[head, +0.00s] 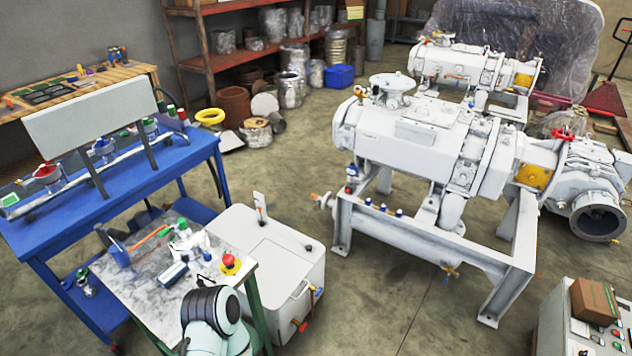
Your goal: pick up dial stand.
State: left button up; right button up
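I cannot single out the dial stand with certainty. A small grey-topped table (145,295) at the lower left carries several small things. A dark, upright thing with a blue part (119,252) stands at its left edge and could be the stand. A white piece with a green top (184,240) stands near the table's back edge. A pale arm link with black rings, which looks like mine, covers the table's front right part. Neither gripper's fingers show, and nothing is visibly held.
A red knob on a yellow base (230,264) and a blue-and-white box (173,274) are on the table. A white chest (265,250) stands right of it, and a blue bench (120,195) behind left. A large white pump (420,140) fills the right. Floor between is clear.

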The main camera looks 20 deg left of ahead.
aim_at(352, 171)
jog(key=i+u, duration=0.1)
jog(key=u, duration=0.3)
jog(key=l+u, duration=0.1)
jog(key=u, duration=0.3)
jog(key=i+l+u, duration=0.1)
jog(key=u, duration=0.25)
jog(key=i+l+u, duration=0.1)
jog(key=u, duration=0.3)
jog(key=i+l+u, duration=0.15)
jog(key=l+u, duration=1.05)
jog(key=l, duration=1.9)
jog(key=u, duration=0.05)
